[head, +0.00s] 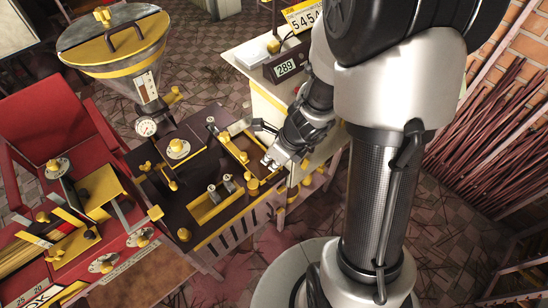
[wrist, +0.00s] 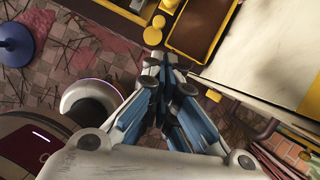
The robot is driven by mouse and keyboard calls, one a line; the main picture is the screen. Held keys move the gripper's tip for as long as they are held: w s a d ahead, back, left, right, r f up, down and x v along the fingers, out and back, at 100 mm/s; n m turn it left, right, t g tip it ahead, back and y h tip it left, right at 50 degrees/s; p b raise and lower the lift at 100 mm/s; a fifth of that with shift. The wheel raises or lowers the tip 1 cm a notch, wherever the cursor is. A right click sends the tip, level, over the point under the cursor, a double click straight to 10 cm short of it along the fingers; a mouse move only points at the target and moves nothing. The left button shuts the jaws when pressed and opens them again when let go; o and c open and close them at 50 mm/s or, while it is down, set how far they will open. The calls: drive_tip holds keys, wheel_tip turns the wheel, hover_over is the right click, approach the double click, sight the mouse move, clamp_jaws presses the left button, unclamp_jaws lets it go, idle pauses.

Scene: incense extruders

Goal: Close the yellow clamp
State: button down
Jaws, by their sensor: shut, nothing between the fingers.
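I cannot tell for sure which yellow part is the clamp. Several yellow knobs and handles sit on a dark machine bench (head: 217,232), with a yellow knob (head: 252,185) at its right edge near my gripper. My gripper (head: 268,161) is shut and empty, just above the bench's right side. In the wrist view my gripper (wrist: 155,62) points toward the bench edge. A round yellow knob (wrist: 152,36) shows just beyond the fingertips. Whether they touch it is unclear.
A dark yellow-rimmed tray (wrist: 192,28) lies past the fingertips. A funnel hopper (head: 120,68) stands at the back left and a red machine (head: 45,115) at far left. A pale table with a 289 display (head: 287,68) is behind my arm.

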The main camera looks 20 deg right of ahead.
drive_tip(key=w+a+f, duration=0.3)
drive_tip(key=w, duration=0.1)
drive_tip(key=shift+w+f+b, duration=0.25)
drive_tip(key=shift+f+b, duration=0.05)
drive_tip(key=shift+b, duration=0.1)
drive_tip(key=w+p, duration=0.1)
drive_tip(key=w, duration=0.1)
drive_tip(key=w+a+p, duration=0.1)
drive_tip(key=w, duration=0.1)
drive_tip(key=shift+a+p, duration=0.15)
drive_tip(key=shift+p, duration=0.25)
